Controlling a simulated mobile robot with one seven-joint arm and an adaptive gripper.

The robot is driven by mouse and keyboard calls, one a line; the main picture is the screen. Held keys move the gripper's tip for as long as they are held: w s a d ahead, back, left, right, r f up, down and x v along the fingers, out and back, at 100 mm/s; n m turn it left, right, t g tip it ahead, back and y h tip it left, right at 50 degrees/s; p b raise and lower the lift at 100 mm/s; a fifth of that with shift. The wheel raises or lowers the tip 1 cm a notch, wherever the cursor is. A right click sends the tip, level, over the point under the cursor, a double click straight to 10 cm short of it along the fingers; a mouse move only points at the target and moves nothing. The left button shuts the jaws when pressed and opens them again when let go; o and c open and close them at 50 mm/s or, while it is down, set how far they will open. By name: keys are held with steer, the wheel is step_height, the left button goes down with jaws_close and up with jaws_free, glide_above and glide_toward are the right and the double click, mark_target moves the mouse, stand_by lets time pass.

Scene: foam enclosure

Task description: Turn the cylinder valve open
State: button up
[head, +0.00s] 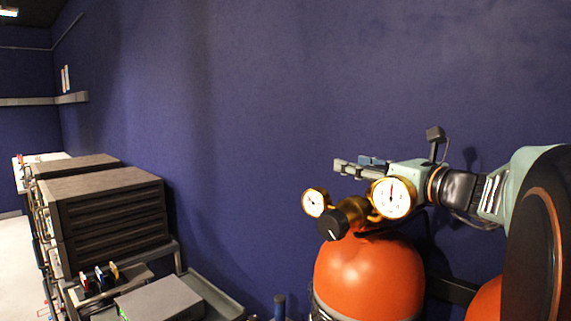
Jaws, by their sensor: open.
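An orange gas cylinder (370,275) stands at the lower right, its top in view. A brass regulator sits on it, with a large white dial gauge (391,198), a smaller gauge (315,202) and a black knob (332,225) with a white mark. I cannot make out a separate cylinder valve handwheel; it may be hidden behind the gauges. My gripper (352,166) is open, just above and behind the regulator in the picture, with its fingers pointing left. I see nothing between the fingers. The large gauge covers part of my wrist, and contact cannot be told.
A second orange cylinder (484,300) is partly hidden behind my arm at the lower right. A blue wall (230,120) stands behind the cylinders. At left are a cart (221,301) and grey ribbed equipment boxes (108,220).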

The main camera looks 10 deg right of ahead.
steer(key=c, duration=1.2)
steer(key=shift+o, duration=0.2)
steer(key=shift+f, duration=0.1)
jaws_close()
steer(key=shift+s+a+n+g+y+p, duration=0.15)
steer(key=shift+n+g+y+p, duration=0.3)
steer(key=shift+y+p, duration=0.3)
steer(key=shift+s+a+n+g+y+p, duration=0.4)
steer(key=shift+n+g+y+p, duration=0.65)
steer(key=shift+n+g+y, duration=0.3)
steer(key=shift+s+a+n+g+y+p, duration=0.45)
steer(key=shift+n+g+y+p, duration=0.6)
steer(key=shift+n+g+y, duration=0.3)
steer(key=shift+s+a+n+g+y+p, duration=0.4)
steer(key=shift+n+g+y+p, duration=0.65)
steer(key=shift+n+g+y, duration=0.3)
steer(key=shift+g, duration=0.3)
